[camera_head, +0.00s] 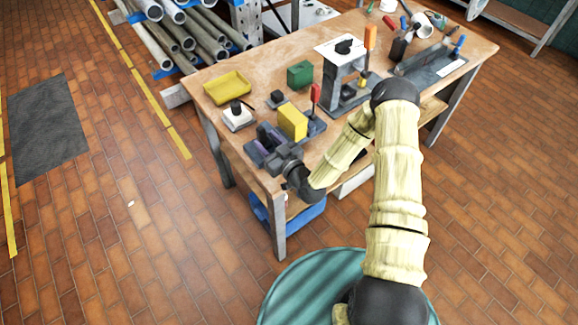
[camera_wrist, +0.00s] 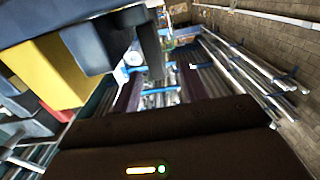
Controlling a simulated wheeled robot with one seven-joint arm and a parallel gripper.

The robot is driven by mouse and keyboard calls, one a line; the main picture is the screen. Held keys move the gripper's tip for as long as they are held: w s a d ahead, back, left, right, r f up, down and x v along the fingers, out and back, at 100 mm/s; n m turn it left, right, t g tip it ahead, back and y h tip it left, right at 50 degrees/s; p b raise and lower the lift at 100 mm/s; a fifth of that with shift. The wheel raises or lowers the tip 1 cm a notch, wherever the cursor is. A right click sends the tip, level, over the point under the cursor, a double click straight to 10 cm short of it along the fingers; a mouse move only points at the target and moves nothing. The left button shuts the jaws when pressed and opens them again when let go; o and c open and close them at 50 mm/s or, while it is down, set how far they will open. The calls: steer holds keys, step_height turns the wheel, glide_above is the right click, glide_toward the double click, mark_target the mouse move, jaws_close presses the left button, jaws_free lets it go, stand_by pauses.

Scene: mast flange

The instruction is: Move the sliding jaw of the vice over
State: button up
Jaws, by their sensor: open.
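A vice (camera_head: 316,131) with a blue-grey base sits near the table's front left edge. A yellow block (camera_head: 293,122) stands at it, with a red upright part (camera_head: 315,94) behind. My gripper (camera_head: 263,143) is at the left end of the vice, its fingers pointing away to the upper left. In the wrist view the fingers of my gripper (camera_wrist: 160,88) are apart with nothing seen between them. The yellow block (camera_wrist: 48,72) and a dark blue-grey vice part (camera_wrist: 97,42) are at upper left there, close beside the fingers. I cannot tell whether they touch.
A yellow tray (camera_head: 228,87), a white box with a black knob (camera_head: 238,117) and a green block (camera_head: 300,74) stand behind on the table (camera_head: 270,62). A white-topped stand (camera_head: 341,52) is to the right. A pipe rack (camera_head: 190,35) is beyond.

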steer(key=b+v, duration=0.3)
steer(key=v, duration=0.8)
steer(key=g, duration=0.1)
steer(key=n, duration=0.1)
steer(key=g, duration=0.1)
steer(key=shift+w+a+f+n+g, duration=0.2)
steer(key=shift+w+f+n+g, duration=0.1)
steer(key=shift+f, duration=0.1)
steer(key=s+d+r+m+g+h, duration=0.1)
steer(key=d+r+g+h, duration=0.15)
steer(key=d+h, duration=0.2)
steer(key=s+d+r+m+g+h, duration=0.1)
steer(key=d+g+h, duration=0.3)
steer(key=d, duration=0.1)
steer(key=s+d+r+m+g+h, duration=0.1)
steer(key=s+d+r+m+g, duration=0.2)
steer(key=s+r+m, duration=0.3)
steer(key=s+r, duration=0.3)
steer(key=s, duration=0.1)
